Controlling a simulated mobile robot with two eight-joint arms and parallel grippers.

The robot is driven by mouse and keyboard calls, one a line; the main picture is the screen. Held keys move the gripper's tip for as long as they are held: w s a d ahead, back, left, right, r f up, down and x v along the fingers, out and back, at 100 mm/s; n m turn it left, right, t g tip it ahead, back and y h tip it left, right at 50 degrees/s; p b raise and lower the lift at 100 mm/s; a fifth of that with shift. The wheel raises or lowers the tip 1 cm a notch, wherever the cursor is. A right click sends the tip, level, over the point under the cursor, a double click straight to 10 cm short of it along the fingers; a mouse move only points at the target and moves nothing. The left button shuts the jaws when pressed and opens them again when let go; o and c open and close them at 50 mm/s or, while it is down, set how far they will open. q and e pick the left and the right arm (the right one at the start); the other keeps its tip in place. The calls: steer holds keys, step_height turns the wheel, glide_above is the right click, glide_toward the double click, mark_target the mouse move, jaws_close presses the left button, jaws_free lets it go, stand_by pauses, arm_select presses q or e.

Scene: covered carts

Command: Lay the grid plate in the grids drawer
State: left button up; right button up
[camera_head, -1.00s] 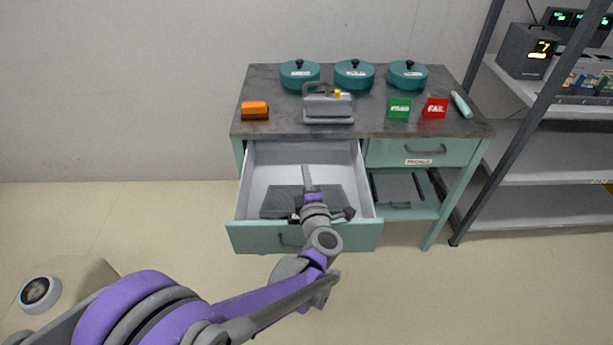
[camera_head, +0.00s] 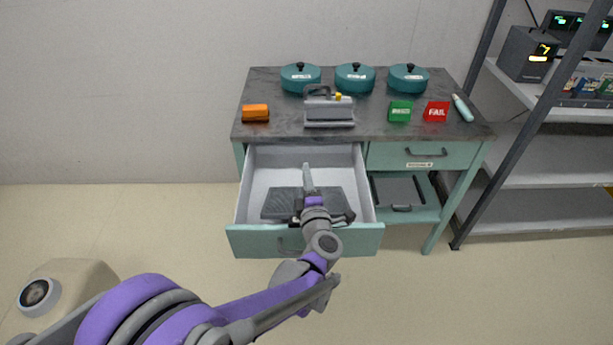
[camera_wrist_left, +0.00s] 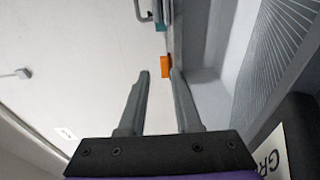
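The grid plate (camera_head: 279,204), dark grey with a fine grid, is inside the open grids drawer (camera_head: 306,241), towards its front. It looks about flat; the arm covers its middle. My left gripper (camera_head: 307,178) reaches over the drawer front, above the plate. In the left wrist view the fingers (camera_wrist_left: 161,74) stand apart with a gap and nothing visible between them. The lined plate (camera_wrist_left: 275,55) shows to their right, beside a black block (camera_wrist_left: 297,120) with a white label reading "GR". My right gripper is not in view.
On the bench top (camera_head: 380,125) stand an orange block (camera_head: 255,113), a grey device (camera_head: 329,112), three teal lidded pots (camera_head: 355,77), a green sign (camera_head: 400,111) and a red FAIL sign (camera_head: 436,111). A shelf rack (camera_head: 520,160) stands right. Floor left of the bench is clear.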

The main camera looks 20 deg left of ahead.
arm_select(q)
steer(key=v, duration=1)
steer(key=shift+s+p, duration=0.35)
